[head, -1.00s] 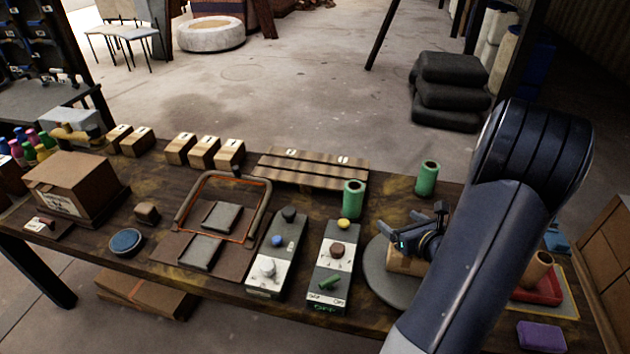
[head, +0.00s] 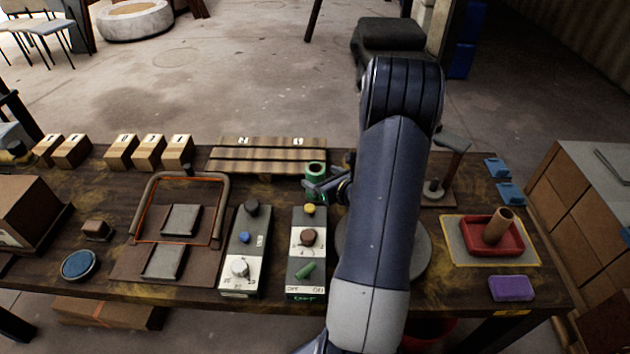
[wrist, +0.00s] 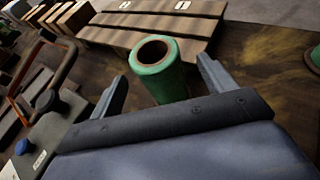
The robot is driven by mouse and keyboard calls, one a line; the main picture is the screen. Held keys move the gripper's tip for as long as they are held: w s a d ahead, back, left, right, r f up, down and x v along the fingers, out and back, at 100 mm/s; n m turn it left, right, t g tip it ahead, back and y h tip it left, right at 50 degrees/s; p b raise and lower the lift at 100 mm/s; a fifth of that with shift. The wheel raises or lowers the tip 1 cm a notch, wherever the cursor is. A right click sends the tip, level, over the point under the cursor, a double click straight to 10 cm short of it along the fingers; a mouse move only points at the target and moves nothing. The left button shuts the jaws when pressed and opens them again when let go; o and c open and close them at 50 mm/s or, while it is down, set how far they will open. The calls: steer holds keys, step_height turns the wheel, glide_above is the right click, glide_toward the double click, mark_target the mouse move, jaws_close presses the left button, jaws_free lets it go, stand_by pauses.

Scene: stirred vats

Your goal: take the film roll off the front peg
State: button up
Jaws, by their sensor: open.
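A green hollow roll (head: 316,173), which looks like the film roll, stands upright by the right end of the slatted wooden rack. My gripper (head: 326,188) is open at this roll, in front of it in the head view. In the wrist view the roll (wrist: 160,78) shows between the two spread fingers (wrist: 162,76), with no clear contact. Its open top and brown inner rim are visible. A second green roll (wrist: 315,59) is cut off at the right edge of the wrist view; my arm hides it in the head view. I cannot make out any peg.
The slatted rack (head: 268,160) lies behind and left of the roll. Two control boxes (head: 307,240) with knobs stand in front of it. A grey round disc (head: 420,255) is partly behind my arm. A red tray (head: 492,240) and purple block (head: 512,288) lie right.

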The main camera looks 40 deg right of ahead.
mark_target(315, 171)
steer(key=x, duration=0.3)
steer(key=shift+w, duration=0.2)
steer(key=c, duration=1.2)
